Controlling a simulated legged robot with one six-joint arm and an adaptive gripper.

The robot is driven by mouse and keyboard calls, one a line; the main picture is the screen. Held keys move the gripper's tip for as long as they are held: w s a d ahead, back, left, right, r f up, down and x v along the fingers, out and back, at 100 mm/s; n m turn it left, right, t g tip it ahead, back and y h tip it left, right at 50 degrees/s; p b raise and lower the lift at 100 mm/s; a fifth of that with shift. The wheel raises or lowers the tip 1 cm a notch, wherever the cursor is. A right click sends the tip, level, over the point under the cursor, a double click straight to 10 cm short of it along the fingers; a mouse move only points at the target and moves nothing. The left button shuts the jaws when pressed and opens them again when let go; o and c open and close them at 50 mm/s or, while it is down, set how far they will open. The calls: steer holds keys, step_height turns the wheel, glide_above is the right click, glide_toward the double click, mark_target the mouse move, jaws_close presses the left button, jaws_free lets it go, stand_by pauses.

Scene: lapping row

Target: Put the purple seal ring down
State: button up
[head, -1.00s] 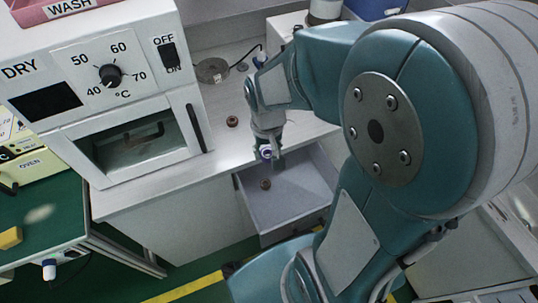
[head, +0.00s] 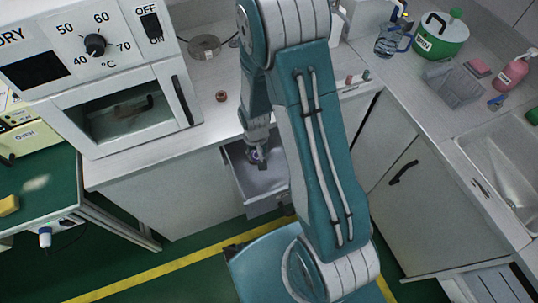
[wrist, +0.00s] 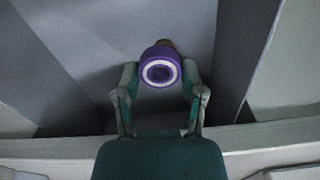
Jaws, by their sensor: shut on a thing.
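The purple seal ring (wrist: 160,53) is between the fingertips of my gripper (wrist: 160,78) in the wrist view. It has a pale inner band facing the camera. My gripper is shut on it. In the head view my gripper (head: 257,158) points down inside the open grey drawer (head: 264,188) below the counter. The ring is small and mostly hidden there. A brownish thing (wrist: 166,43) shows just behind the ring in the wrist view; I cannot tell whether they touch. I cannot tell whether the ring touches the drawer floor.
A brown ring (head: 221,96) lies on the white counter (head: 205,135) above the drawer. The drying oven (head: 112,75) stands to the left. A sink (head: 503,165), a green pot (head: 440,35) and a pink bottle (head: 511,72) are at the right. The drawer's walls are close around my gripper.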

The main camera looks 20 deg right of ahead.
step_height(320, 180, down, 10)
steer(key=shift+r, duration=0.1)
stand_by(0.4)
steer(key=o, duration=1.1)
steer(key=shift+c, duration=0.2)
